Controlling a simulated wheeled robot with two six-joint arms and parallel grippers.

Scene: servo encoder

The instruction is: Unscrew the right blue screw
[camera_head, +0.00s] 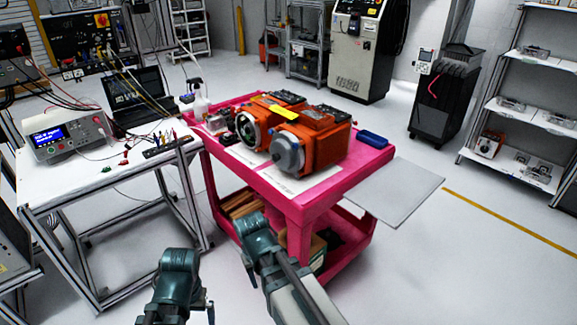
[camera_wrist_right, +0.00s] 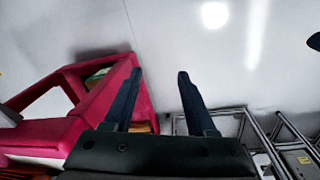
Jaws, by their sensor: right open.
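Two orange servo motors lie side by side on the pink cart (camera_head: 330,192). The right motor (camera_head: 325,140) has a grey round end cap (camera_head: 288,153) facing me; the left motor (camera_head: 255,110) shows a dark round end. I cannot make out any blue screw. My right gripper (camera_wrist_right: 158,72) is open and empty in the wrist view, its two dark fingers apart over the floor beside the cart. In the head view my right arm (camera_head: 258,238) is in front of the cart, below the motors. My left arm (camera_head: 178,275) is lower left, its fingers unclear.
A blue tray (camera_head: 373,138) sits at the cart's right corner, and a grey panel (camera_head: 402,190) juts out to the right. A white bench (camera_head: 85,178) on the left holds a power supply (camera_head: 68,135) and laptop (camera_head: 138,98). Floor right of the cart is clear.

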